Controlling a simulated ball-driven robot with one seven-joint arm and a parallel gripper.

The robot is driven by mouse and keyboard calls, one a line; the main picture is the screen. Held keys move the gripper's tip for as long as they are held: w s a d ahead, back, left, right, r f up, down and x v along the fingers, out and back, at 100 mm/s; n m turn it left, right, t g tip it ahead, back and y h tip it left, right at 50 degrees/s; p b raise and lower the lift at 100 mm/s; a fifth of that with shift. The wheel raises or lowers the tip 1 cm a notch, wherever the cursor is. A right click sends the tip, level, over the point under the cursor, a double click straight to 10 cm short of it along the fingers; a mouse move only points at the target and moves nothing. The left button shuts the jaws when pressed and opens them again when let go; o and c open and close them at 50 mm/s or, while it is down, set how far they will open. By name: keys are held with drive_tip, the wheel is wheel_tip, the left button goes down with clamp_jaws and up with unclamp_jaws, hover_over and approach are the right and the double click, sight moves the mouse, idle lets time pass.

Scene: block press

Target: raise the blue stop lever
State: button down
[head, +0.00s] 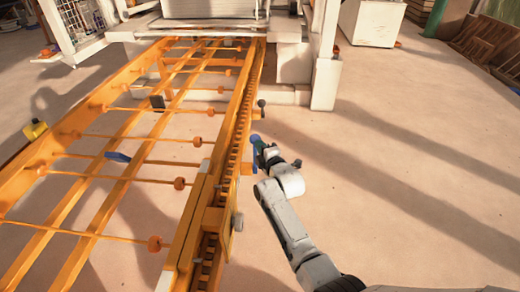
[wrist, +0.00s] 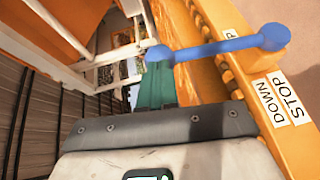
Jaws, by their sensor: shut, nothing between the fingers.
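The blue stop lever (wrist: 215,47) is a bar with a round knob at each end. In the wrist view it runs across the picture, slightly higher at its right end, beside the orange rail. Its left knob is at the tips of my gripper's green fingers (wrist: 157,72); I cannot tell if they touch. In the head view the lever (head: 256,143) sits on the right side of the orange frame, and my gripper (head: 266,151) is just right of it, partly hidden by my wrist. My gripper is shut and holds nothing.
The orange rail (wrist: 235,75) bears labels reading DOWN and STOP (wrist: 285,98). A dark lever (head: 261,103) stands farther along the frame. A white machine (head: 210,8) is at the far end. The floor on the right is open.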

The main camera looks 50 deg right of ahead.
drive_tip(key=w+d+m+g+y+b, duration=0.1)
drive_tip(key=w+d+g+y+b, duration=0.1)
drive_tip(key=w+d+g, duration=0.2)
drive_tip(key=w+d, duration=0.1)
drive_tip(key=d, duration=0.2)
drive_tip(key=shift+w+f+m+y+b, duration=0.15)
drive_tip(key=shift+f+m+y+b, duration=0.15)
drive_tip(key=shift+m+b, duration=0.1)
idle(0.3)
drive_tip(key=shift+r, duration=0.15)
